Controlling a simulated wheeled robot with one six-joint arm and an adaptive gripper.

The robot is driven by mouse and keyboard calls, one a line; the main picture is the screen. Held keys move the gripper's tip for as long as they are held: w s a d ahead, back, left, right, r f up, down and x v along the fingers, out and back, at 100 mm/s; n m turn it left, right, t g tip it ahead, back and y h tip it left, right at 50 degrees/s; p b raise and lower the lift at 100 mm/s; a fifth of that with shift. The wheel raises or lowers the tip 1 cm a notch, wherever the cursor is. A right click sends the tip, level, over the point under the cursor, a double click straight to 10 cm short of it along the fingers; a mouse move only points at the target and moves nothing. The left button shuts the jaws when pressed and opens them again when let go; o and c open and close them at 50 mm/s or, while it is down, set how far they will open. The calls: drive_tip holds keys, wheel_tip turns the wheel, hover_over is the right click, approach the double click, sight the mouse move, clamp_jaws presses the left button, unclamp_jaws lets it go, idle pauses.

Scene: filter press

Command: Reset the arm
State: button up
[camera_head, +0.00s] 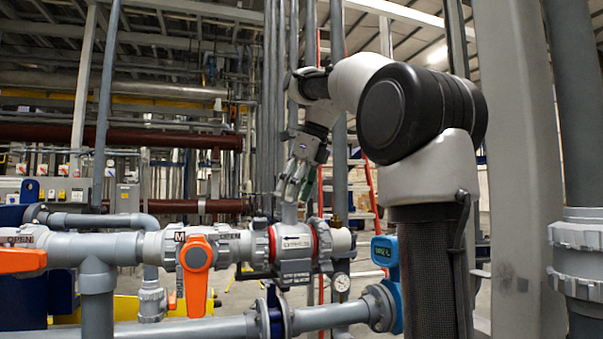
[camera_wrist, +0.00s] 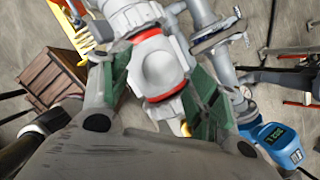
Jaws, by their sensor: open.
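My white and black arm rises at the right of the head view and bends over, with my gripper (camera_head: 293,190) hanging down above a grey pipe fitting with red rings (camera_head: 292,243). In the wrist view my gripper (camera_wrist: 165,90) is open, its green-padded fingers spread left and right. The fitting with its red ring and pale round top (camera_wrist: 160,72) shows between and beyond the fingers. I cannot tell how far the fingertips are from it. Nothing is held.
An orange valve handle (camera_head: 196,270) hangs down on the grey pipe, left of the fitting. Another orange handle (camera_head: 22,261) lies level at the far left. A blue meter (camera_head: 386,252) and a pressure gauge (camera_head: 341,283) stand right. A grey column (camera_head: 515,160) rises beside my arm.

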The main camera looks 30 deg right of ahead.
drive_tip(key=v, duration=0.7)
drive_tip(key=s+f+n, duration=0.7)
drive_tip(key=f+n, duration=0.2)
drive_tip(key=f, duration=0.2)
drive_tip(key=s+a+f+n+h, duration=0.1)
drive_tip(key=s+f+n, duration=0.6)
drive_tip(key=f+n, duration=0.3)
drive_tip(key=s+f+n+h, duration=0.1)
drive_tip(key=s+f+n, duration=0.6)
drive_tip(key=f+n, duration=0.3)
wheel_tip(320, 180, down, 4)
drive_tip(key=shift+a+r+t, duration=0.1)
drive_tip(key=shift+a+t, duration=0.25)
drive_tip(key=shift+t, duration=0.05)
